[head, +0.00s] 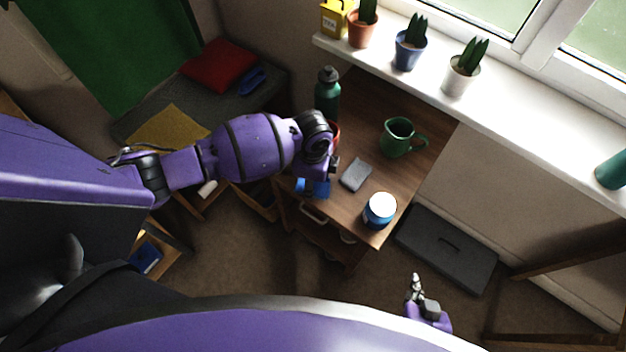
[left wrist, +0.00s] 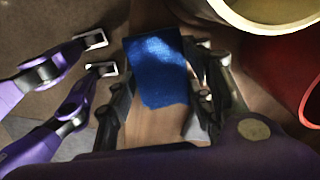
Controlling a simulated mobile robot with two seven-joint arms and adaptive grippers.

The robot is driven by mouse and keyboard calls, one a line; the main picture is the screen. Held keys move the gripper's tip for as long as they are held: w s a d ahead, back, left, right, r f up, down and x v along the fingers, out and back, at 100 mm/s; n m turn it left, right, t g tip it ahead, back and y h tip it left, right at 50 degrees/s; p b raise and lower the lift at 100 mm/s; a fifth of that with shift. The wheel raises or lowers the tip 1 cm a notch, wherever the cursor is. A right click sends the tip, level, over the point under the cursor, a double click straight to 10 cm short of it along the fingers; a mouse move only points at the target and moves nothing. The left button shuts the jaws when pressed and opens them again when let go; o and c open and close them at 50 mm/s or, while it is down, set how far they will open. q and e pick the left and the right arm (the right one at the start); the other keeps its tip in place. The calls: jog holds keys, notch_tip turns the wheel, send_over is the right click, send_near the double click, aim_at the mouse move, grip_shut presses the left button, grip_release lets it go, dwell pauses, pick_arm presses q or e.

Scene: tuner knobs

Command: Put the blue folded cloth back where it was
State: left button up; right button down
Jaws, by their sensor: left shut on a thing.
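The blue folded cloth (head: 318,188) is at the left edge of the wooden desk, just below my left gripper (head: 326,176). In the left wrist view the cloth (left wrist: 158,70) lies between the two dark fingers of my left gripper (left wrist: 158,105), which is shut on it. I cannot tell whether the cloth touches the desk. My right gripper (head: 415,285) is low at the right, away from the desk, and too small to read its opening.
The desk (head: 350,98) holds a green bottle (head: 327,92), a green mug (head: 399,138), a grey block (head: 356,175) and a blue-and-white tub (head: 379,210). A red object (head: 335,130) is partly hidden behind my arm. Red (head: 218,64) and blue (head: 252,79) items lie on a bench.

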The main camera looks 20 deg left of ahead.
pick_arm(q)
jog(key=o, duration=1)
